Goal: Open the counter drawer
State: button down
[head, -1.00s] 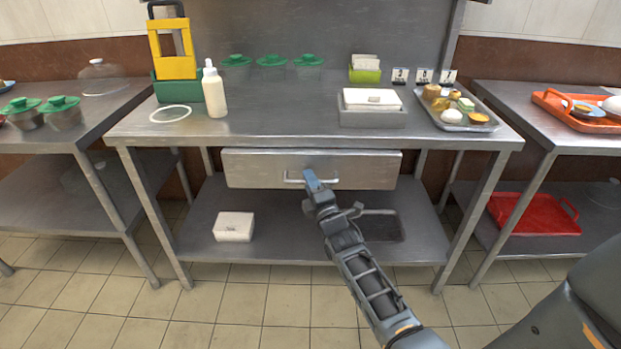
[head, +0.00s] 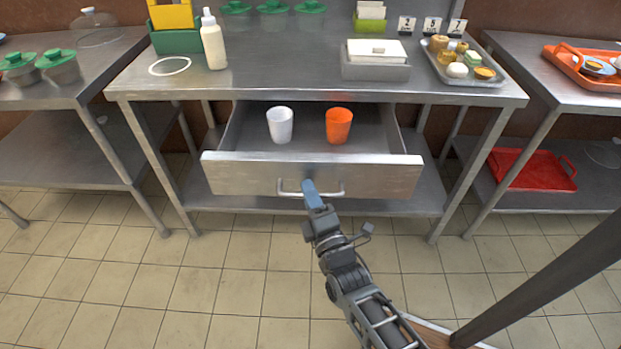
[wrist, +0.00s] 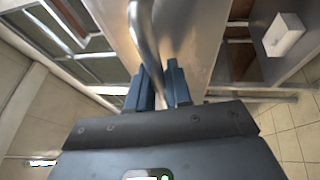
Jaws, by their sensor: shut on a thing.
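The counter drawer (head: 240,176) stands pulled out from under the middle steel counter, its inside showing. A white cup (head: 280,125) and an orange cup (head: 339,126) stand upright in it. Its bar handle (head: 333,194) is on the front panel. My gripper (head: 311,187) is at the middle of this handle. In the wrist view my gripper's two blue fingers (wrist: 159,88) are shut on the handle (wrist: 146,35), one on each side of the bar. The exact contact is partly hidden in the head view.
The counter top (head: 280,75) holds a squeeze bottle (head: 213,42), a white box in a grey tray (head: 376,68) and a tray of food (head: 462,65). A red tray (head: 525,168) lies on the right table's lower shelf. The tiled floor (head: 230,270) in front is clear.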

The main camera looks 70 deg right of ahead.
jog(key=shift+s+a, duration=0.1)
jog(key=shift+a, duration=0.3)
jog(key=c, duration=1.1)
grip_release()
jog(key=shift+s, duration=0.1)
jog(key=v, duration=0.7)
jog(key=shift+s+a+b, duration=0.2)
jog(key=shift+b, duration=0.1)
